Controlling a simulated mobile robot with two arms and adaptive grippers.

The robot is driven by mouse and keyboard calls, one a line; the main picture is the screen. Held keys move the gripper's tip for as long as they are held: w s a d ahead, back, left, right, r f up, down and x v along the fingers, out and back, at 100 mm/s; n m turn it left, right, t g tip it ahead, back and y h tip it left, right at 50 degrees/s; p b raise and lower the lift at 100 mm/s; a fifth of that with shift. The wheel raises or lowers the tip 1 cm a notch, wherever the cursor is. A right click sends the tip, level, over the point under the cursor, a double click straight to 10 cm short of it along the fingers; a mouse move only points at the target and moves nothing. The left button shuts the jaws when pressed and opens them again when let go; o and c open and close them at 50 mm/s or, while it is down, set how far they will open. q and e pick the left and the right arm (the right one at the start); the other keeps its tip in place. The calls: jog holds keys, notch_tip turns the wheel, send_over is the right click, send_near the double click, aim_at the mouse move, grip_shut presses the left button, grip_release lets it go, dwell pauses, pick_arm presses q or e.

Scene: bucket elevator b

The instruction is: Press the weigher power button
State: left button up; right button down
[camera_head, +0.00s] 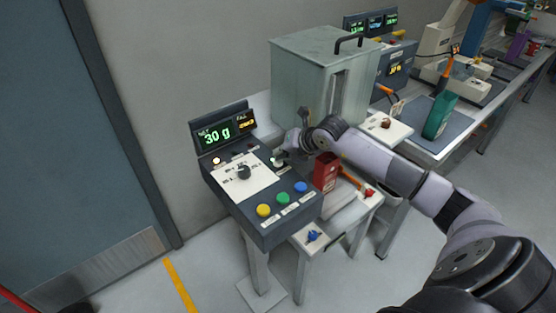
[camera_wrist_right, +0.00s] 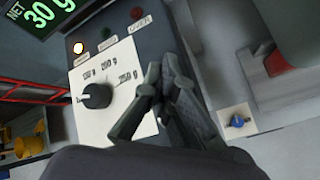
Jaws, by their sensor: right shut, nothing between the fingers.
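The weigher panel (camera_head: 234,198) is a dark sloped console with a lit display (camera_head: 217,136) reading NET 30 g. Along its front edge sit a yellow button (camera_head: 263,210), a green button (camera_head: 283,198) and a blue button (camera_head: 301,187); their labels are too small to read, so I cannot tell which is power. My right gripper (camera_head: 279,160) is shut and empty over the panel's far right part. In the wrist view its fingertips (camera_wrist_right: 160,78) show beside the white dial plate (camera_wrist_right: 128,72) with a black knob (camera_wrist_right: 97,95). The coloured buttons do not show there.
A grey box-shaped hopper (camera_head: 310,80) stands behind my right arm. A red container (camera_head: 326,170) is right of the panel, and a blue knob (camera_head: 312,236) sits on a low ledge. A green container (camera_head: 438,115) stands farther right. Open floor lies in front.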

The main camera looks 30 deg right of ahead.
notch_tip(320, 180, up, 6)
jog(key=p, duration=0.2)
jog(key=shift+f+p, duration=0.15)
jog(key=shift+p, duration=0.15)
jog(key=shift+f, duration=0.1)
